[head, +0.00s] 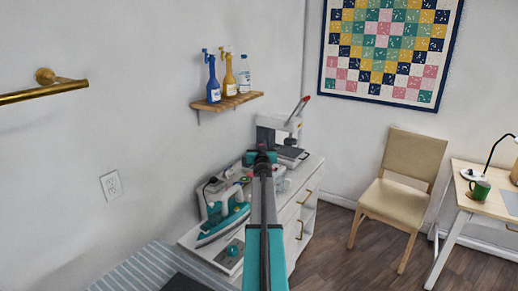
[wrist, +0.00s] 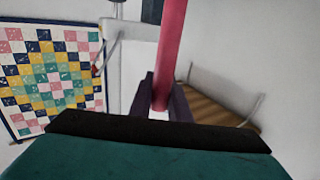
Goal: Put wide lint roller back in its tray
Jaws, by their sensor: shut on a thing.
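My gripper (head: 262,156) is over the white cabinet in the head view, seen from behind along my arm. In the wrist view its dark fingers (wrist: 162,100) are shut on a pinkish-red bar (wrist: 172,45), which looks like the handle of the wide lint roller. The bar runs up out of the wrist picture, so the roller end is not in view there. In the head view my arm hides the held thing. I cannot make out the roller's tray for certain among the things on the cabinet top.
The white cabinet (head: 308,205) carries a teal iron (head: 226,215) at left and a white machine (head: 278,128) with a red-tipped lever at the back. A wall shelf (head: 228,101) with several bottles is above.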

